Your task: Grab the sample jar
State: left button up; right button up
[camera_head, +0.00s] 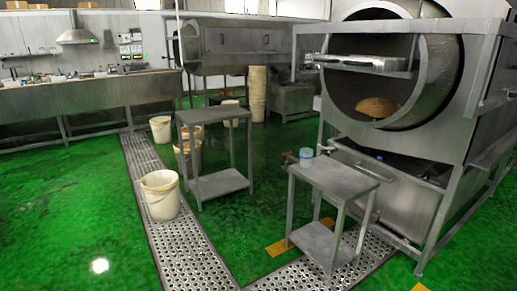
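A small, clear, pale-blue jar (306,157), which looks like the sample jar, stands upright at the far left corner of a small metal table (345,181). The table stands in front of a large rotary drum at the right. Nothing touches the jar. Neither of my grippers is in the head view.
The big drum (448,70) holds a brown heap (377,107). A second metal table (211,114) stands left of the jar's table, with white buckets (161,196) beside it. A perforated drain strip (183,240) crosses the green floor, which is open at the left front.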

aim_at(306, 154)
jog(key=i+z, duration=0.1)
jog(key=i, duration=0.35)
jog(key=i+j+z, duration=0.15)
jog(key=i, duration=0.35)
jog(key=i+j+z, duration=0.1)
jog(key=i, duration=0.35)
jog(key=i+j+z, duration=0.2)
jog(key=i+z, duration=0.3)
jog(key=i+j+z, duration=0.3)
jog(key=z, duration=0.2)
